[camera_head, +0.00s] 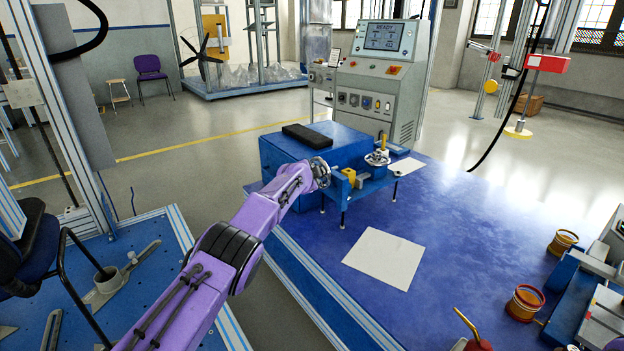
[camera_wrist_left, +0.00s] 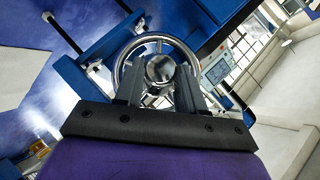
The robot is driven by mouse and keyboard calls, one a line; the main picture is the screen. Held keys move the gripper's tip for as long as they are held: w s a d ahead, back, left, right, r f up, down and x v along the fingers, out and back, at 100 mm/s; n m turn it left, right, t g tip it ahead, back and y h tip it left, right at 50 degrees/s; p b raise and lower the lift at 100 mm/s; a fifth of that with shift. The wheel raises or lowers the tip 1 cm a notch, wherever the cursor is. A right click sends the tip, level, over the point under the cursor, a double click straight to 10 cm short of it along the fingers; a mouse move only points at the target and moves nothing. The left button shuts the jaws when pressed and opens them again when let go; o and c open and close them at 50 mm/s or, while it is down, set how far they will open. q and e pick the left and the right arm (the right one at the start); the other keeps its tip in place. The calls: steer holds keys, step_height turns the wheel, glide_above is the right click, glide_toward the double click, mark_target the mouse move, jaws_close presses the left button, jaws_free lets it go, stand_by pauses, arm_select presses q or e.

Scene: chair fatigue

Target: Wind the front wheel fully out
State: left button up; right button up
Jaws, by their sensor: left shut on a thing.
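The front wheel (camera_wrist_left: 160,38) is a shiny metal handwheel with a rim, spokes and a round hub (camera_wrist_left: 159,68). It is mounted on the near side of the blue machine (camera_head: 350,150), and in the head view the wheel (camera_head: 321,172) is partly hidden by my gripper. My left gripper (camera_wrist_left: 158,90) has its two dark fingers on either side of the hub, shut on the wheel. In the head view my left gripper (camera_head: 308,174) meets the wheel at the end of the purple arm. A second handwheel (camera_head: 378,158) lies flat at the machine's right. My right gripper is out of view.
A grey control console (camera_head: 380,85) with a lit screen stands behind the machine. A white sheet (camera_head: 384,258) lies on the blue table (camera_head: 460,220). Cups and a blue fixture are at the right edge. A metal frame (camera_head: 65,110) stands at left.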

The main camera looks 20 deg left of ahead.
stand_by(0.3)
arm_select(q)
steer(key=o, duration=1.1)
steer(key=shift+c, duration=0.2)
steer(key=p+v, duration=0.2)
steer(key=v, duration=0.8)
steer(key=shift+s, duration=0.2)
steer(key=shift+r, duration=0.1)
